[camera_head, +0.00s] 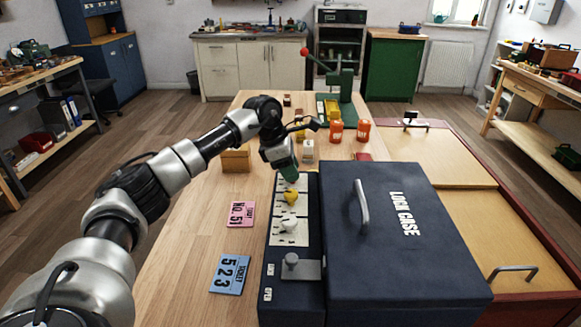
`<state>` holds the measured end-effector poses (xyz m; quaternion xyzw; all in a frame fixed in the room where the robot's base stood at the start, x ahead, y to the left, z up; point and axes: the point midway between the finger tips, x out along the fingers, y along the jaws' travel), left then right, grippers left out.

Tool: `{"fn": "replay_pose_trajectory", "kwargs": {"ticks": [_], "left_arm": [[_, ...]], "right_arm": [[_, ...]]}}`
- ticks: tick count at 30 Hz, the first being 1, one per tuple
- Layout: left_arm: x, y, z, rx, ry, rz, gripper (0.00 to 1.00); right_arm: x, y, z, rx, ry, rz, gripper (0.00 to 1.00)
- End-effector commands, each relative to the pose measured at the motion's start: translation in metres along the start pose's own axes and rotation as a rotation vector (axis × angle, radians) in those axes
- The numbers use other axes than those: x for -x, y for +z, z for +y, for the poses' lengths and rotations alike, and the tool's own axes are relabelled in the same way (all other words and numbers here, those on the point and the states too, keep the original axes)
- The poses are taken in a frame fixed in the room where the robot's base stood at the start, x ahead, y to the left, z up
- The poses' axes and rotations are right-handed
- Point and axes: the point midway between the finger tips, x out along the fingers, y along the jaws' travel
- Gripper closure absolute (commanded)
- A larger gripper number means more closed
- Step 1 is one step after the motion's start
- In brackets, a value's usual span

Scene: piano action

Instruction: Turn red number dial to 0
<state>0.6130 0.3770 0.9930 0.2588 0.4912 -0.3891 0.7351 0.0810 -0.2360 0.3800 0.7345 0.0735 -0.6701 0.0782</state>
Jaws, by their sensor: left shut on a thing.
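The dark blue lock case (415,245) lies on the wooden table, with a strip of dials along its left side. A yellow dial (291,196) and a white dial (289,224) show on pale plates there. My left gripper (288,174) reaches down to the far end of this strip, just beyond the yellow dial. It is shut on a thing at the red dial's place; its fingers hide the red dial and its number. My right gripper is out of view.
A pink card (241,214) and a blue card (229,274) lie left of the case. A metal lever (292,263) sits at the strip's near end. Orange jars (336,131) and a green press (347,90) stand farther back. A wooden box (236,160) stands left of my gripper.

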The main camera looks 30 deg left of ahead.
Motion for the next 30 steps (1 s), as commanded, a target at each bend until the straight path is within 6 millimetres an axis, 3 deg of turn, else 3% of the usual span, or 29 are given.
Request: {"fn": "replay_pose_trajectory", "kwargs": {"ticks": [18, 30], "left_arm": [[0.0004, 0.0011, 0.0038, -0.523, -0.215, 0.001, 0.89], [0.0001, 0.0016, 0.0047, -0.734, -0.301, 0.001, 0.89]], "right_arm": [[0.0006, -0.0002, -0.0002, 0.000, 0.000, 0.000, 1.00], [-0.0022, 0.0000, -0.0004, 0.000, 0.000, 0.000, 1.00]]}}
